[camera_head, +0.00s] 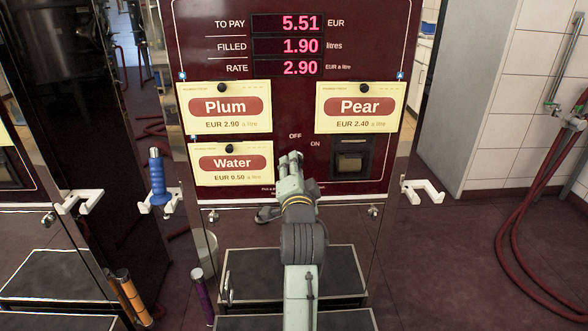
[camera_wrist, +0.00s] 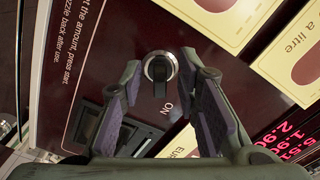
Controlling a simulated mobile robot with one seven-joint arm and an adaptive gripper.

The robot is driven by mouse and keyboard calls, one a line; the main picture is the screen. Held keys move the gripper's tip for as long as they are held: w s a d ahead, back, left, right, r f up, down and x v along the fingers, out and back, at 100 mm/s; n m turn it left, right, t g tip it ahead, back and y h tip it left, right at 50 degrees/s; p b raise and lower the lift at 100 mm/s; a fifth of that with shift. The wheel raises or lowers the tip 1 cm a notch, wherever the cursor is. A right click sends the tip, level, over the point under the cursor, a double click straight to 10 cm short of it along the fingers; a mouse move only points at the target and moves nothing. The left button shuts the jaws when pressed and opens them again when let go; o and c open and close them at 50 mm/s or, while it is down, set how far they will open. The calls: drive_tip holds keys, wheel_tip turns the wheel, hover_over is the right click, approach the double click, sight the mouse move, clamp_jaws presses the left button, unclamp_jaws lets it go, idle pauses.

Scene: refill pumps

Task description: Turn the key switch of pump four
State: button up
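The key switch (camera_wrist: 159,72) shows in the wrist view as a round silver ring with a black grip on the dark red pump panel (camera_wrist: 95,55). The black grip lies up and down in that picture, beside the ON label. My gripper (camera_wrist: 160,59) is open, with one finger on each side of the switch and a gap to each. I cannot tell how far the fingertips are from the panel. In the head view my arm hides the switch, below the OFF and ON labels of the pump panel (camera_head: 225,70). I see no pump number.
Plum (camera_head: 225,124), Pear (camera_head: 360,125) and Water (camera_head: 232,176) cards hang on the panel. A dark slot unit (camera_head: 351,158) is right of the switch area. A blue-handled nozzle (camera_head: 157,180) stands at the left, and an empty white holder (camera_head: 423,190) sticks out at the right.

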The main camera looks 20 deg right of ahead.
clamp_jaws()
idle(0.6)
drive_tip(key=n, duration=1.1)
drive_tip(key=shift+s+d+f+n, duration=0.1)
drive_tip(key=shift+d+f+n, duration=0.1)
drive_tip(key=shift+d+n, duration=0.15)
drive_tip(key=shift+n, duration=0.25)
drive_tip(key=shift+o, duration=0.2)
unclamp_jaws()
